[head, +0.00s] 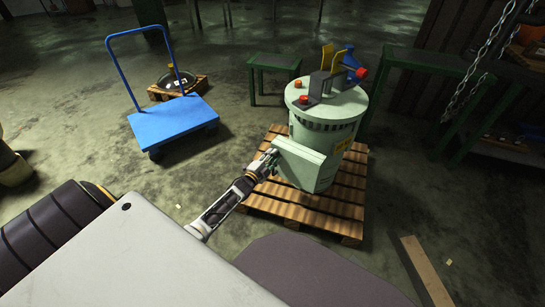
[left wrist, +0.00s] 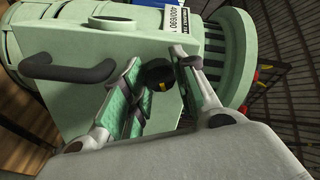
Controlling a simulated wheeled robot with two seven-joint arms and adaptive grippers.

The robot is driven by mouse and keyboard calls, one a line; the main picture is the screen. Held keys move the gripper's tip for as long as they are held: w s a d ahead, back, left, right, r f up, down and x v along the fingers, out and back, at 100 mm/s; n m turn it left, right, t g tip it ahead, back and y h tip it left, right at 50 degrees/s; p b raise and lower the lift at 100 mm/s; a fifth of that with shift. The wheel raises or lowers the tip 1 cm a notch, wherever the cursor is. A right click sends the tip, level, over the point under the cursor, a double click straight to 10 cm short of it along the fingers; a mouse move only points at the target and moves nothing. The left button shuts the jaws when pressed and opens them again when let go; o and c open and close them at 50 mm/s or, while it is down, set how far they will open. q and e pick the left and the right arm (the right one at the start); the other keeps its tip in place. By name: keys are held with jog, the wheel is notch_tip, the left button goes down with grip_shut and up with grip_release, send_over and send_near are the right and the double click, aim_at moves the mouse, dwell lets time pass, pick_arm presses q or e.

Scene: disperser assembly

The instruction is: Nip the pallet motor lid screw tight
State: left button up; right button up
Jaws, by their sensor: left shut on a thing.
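The pale green motor (head: 322,135) stands upright on a wooden pallet (head: 290,208). A boxy lid (head: 300,160) sticks out from its near side. My left gripper (head: 270,160) reaches the left side of this lid. In the left wrist view, the lid (left wrist: 85,40) fills much of the picture, with a dark curved handle (left wrist: 70,72) on it. The round black lid screw (left wrist: 157,74), with a small yellow mark, sits between the two fingers of my left gripper (left wrist: 160,78), which is shut on it. How deep the screw sits is hidden. My right gripper is not in view.
A blue cart (head: 172,120) stands at the left, with a small pallet (head: 190,86) holding a dark round part behind it. A green stool (head: 274,62) and green table (head: 430,60) stand behind the motor. A plank (head: 425,270) lies front right. Chains (head: 480,60) hang at right.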

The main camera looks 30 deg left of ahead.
pick_arm(q)
jog(key=m, duration=0.4)
jog(key=shift+b, duration=0.3)
jog(key=shift+m, duration=1)
jog(key=shift+m+b, duration=0.3)
jog(key=shift+m, duration=0.6)
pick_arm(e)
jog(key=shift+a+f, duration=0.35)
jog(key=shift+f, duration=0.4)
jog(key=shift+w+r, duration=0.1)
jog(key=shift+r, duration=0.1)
pick_arm(q)
jog(key=o, duration=1)
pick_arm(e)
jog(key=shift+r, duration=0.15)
